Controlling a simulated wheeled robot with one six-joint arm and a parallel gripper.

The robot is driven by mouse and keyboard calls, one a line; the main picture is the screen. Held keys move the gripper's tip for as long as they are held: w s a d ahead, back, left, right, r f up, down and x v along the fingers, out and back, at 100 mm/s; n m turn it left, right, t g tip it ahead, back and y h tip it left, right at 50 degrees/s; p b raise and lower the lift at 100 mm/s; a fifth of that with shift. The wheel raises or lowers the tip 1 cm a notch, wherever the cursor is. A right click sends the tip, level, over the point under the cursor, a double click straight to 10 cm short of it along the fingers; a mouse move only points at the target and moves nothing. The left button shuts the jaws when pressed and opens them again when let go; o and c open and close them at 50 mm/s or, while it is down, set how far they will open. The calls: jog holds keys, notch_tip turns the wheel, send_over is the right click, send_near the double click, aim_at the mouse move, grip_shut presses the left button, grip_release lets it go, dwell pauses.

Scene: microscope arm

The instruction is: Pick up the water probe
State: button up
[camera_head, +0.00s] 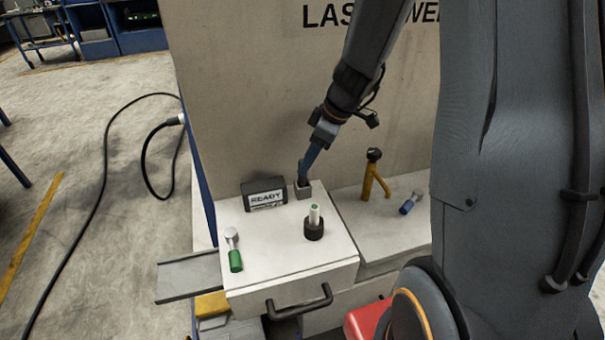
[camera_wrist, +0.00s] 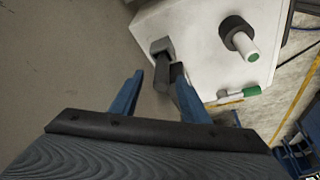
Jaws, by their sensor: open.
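No probe carries a readable label, so I cannot tell for sure which one is the water probe. A dark upright piece (camera_wrist: 162,76) stands out of a small grey square block (camera_head: 303,191) at the back of the white cabinet top. The block also shows in the wrist view (camera_wrist: 161,46). My gripper (camera_head: 307,168) is just above this block, pointing down. In the wrist view my gripper (camera_wrist: 160,86) is open, with the dark piece between its blue fingers. Contact is not visible. A green-ended probe (camera_head: 234,250) lies front left. A blue-ended probe (camera_head: 411,203) lies on the right surface.
A dark READY sign (camera_head: 265,195) stands close left of the block. A pale, green-tipped rod stands in a black round holder (camera_head: 314,231) in front. A yellow stand (camera_head: 374,175) is to the right. A tall beige panel (camera_head: 250,100) rises close behind.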

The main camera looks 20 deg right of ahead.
jog(key=shift+p+x, duration=0.55)
jog(key=shift+x, duration=1.6)
jog(key=shift+s, duration=0.1)
jog(key=shift+c, duration=0.3)
grip_shut()
